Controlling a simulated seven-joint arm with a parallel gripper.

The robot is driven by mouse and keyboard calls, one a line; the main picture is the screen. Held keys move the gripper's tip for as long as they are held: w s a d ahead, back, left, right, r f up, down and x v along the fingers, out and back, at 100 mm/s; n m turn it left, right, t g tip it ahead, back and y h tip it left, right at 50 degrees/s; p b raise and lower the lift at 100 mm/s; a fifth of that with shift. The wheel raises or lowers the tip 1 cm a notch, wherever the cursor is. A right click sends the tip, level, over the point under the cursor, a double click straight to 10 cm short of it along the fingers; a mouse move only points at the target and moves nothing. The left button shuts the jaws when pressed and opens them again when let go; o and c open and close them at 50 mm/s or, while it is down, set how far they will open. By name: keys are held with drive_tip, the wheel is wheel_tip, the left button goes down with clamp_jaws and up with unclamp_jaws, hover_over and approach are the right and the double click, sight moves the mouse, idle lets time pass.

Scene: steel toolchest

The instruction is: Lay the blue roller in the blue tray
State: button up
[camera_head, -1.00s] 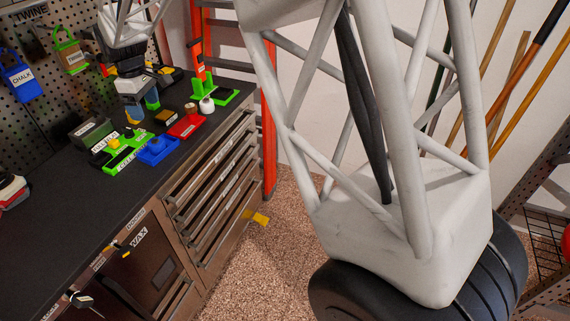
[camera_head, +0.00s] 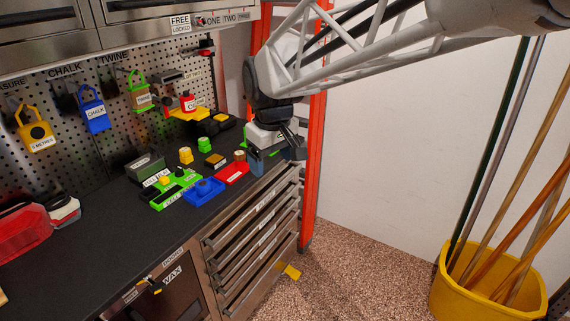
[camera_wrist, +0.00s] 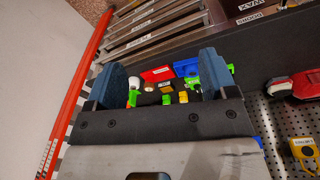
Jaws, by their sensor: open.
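The blue tray (camera_head: 211,194) lies near the bench's front edge, between the green tray and the red tray; it also shows in the wrist view (camera_wrist: 187,67). A small raised blue shape (camera_head: 203,185) is on it; I cannot tell whether it is the blue roller or part of the tray. No other blue roller can be made out. My gripper (camera_head: 271,164) is open at the right end of the bench, right of the trays. In the wrist view its two blue finger pads stand wide apart, with nothing seen held between them.
A red tray (camera_head: 235,175), a lettered green tray (camera_head: 172,195), a green cylinder (camera_head: 204,145) and a yellow one (camera_head: 185,155) stand close by. A dark box (camera_head: 146,168) is behind.

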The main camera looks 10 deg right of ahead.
drive_tip(key=s+d+f+m, duration=0.2)
drive_tip(key=s+d+m, duration=0.1)
drive_tip(key=s, duration=0.7)
drive_tip(key=s+d+f+m+t, duration=0.1)
drive_tip(key=s+d, duration=0.4)
drive_tip(key=s, duration=0.6)
drive_tip(key=shift+s+f+m, duration=0.25)
drive_tip(key=shift+f+m, duration=0.4)
drive_tip(key=shift+m, duration=0.25)
drive_tip(key=shift+d, duration=0.1)
